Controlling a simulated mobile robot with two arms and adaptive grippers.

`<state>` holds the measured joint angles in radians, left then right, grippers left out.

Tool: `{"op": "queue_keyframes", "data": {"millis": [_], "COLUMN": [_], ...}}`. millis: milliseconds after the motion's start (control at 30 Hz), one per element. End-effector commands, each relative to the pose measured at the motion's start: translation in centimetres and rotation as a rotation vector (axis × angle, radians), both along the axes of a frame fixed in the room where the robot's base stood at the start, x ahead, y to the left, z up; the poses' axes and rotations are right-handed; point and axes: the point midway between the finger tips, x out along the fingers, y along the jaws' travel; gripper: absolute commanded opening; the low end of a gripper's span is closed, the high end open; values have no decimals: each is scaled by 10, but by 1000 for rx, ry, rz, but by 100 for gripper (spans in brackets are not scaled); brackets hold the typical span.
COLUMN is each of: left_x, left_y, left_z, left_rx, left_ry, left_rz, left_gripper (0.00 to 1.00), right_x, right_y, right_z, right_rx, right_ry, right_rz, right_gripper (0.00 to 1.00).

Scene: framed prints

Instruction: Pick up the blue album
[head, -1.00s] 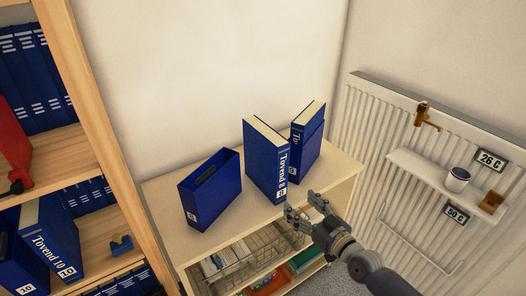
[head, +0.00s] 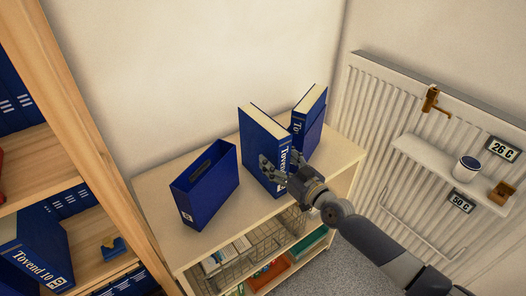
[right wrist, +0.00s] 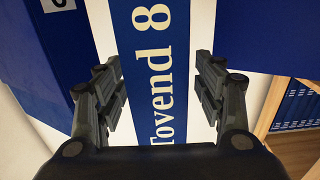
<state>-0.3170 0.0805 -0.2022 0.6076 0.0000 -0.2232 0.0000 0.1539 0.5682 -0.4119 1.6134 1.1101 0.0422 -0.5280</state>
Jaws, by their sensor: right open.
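The blue album (head: 257,150), marked "Tovend 8", stands upright on the low shelf's top. Its spine (right wrist: 152,70) lies between my open fingers in the right wrist view. My right gripper (head: 281,163) is open at the spine side of the album, its fingers covering part of the lettering. In the right wrist view my right gripper (right wrist: 160,95) has a finger on each side of the spine; I cannot tell whether they touch it. My left gripper is not in view.
An empty-looking blue holder (head: 205,186) stands left of the album on the low shelf (head: 155,200). A wooden bookcase (head: 75,110) rises at the left. A radiator (head: 375,120) with a small ledge and a cup (head: 466,168) is at the right.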

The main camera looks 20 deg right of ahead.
Motion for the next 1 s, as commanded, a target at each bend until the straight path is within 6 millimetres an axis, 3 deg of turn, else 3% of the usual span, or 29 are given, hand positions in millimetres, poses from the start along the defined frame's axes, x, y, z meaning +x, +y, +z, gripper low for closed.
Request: {"op": "queue_keyframes", "data": {"millis": [100, 233, 433, 733, 1000], "left_x": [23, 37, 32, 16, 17], "left_y": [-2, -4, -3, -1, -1], "left_z": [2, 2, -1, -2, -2], "left_rx": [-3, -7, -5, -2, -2], "left_ry": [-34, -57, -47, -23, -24], "left_rz": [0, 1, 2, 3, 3], "left_gripper": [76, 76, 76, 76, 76], "right_x": [11, 27, 45, 48, 47], "right_y": [3, 8, 15, 16, 16], "right_z": [1, 0, 0, -1, -1], "right_rx": [-1, 0, 0, 0, 0], "right_ry": [-3, -2, -2, 0, 0], "right_rz": [0, 0, 0, 0, 0], "right_gripper": [63, 63, 63, 63, 4]}}
